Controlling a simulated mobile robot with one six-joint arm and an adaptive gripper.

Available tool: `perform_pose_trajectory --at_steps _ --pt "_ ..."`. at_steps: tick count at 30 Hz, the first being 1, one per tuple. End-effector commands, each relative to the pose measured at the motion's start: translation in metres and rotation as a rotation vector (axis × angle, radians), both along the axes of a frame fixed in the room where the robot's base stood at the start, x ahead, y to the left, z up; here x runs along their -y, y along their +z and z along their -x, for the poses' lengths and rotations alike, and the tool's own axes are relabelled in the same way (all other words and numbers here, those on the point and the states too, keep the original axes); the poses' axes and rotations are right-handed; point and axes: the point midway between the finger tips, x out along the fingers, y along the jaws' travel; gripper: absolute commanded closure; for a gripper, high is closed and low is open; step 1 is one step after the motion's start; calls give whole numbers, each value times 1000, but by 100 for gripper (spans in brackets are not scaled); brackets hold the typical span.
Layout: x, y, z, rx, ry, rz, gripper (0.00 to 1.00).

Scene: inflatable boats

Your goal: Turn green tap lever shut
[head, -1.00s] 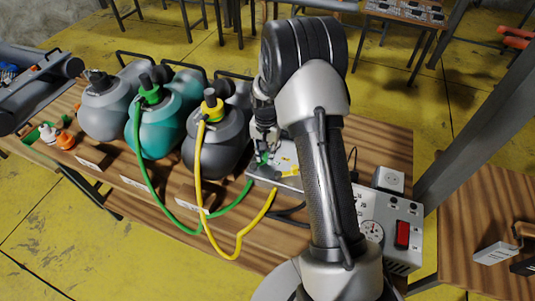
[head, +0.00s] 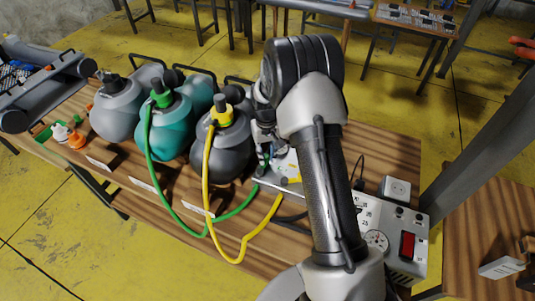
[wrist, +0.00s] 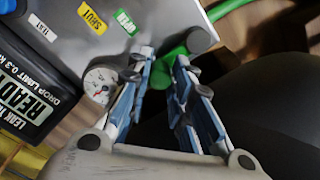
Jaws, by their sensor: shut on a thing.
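The green tap lever (wrist: 161,76) shows in the wrist view between my fingertips, at the edge of a grey panel. My gripper (wrist: 163,62) is shut on it, with the two blue-and-grey fingers on either side of it. The fingers hide part of the lever, so its exact angle is hard to tell. A green hose fitting (wrist: 200,40) and hose sit just beyond the fingertips.
A round gauge (wrist: 100,83) and a black leak test display (wrist: 35,90) are beside my fingers. The dark grey bottle (head: 222,150) with yellow cap stands close to my gripper. Green hose (head: 160,188) and yellow hose (head: 218,240) loop over the bench front. A switch box (head: 395,240) stands right.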

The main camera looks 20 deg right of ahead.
Motion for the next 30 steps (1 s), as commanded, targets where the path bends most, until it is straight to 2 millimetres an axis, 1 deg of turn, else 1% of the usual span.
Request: perform_pose_trajectory --at_steps 13,14,15,22,30 --pt "-1 0 -1 2 10 0 100" --pt "-1 0 -1 2 10 0 78" --pt "-1 0 -1 2 10 0 75" --pt "-1 0 -1 1 10 0 60" --pt "-1 0 0 1 9 0 60"
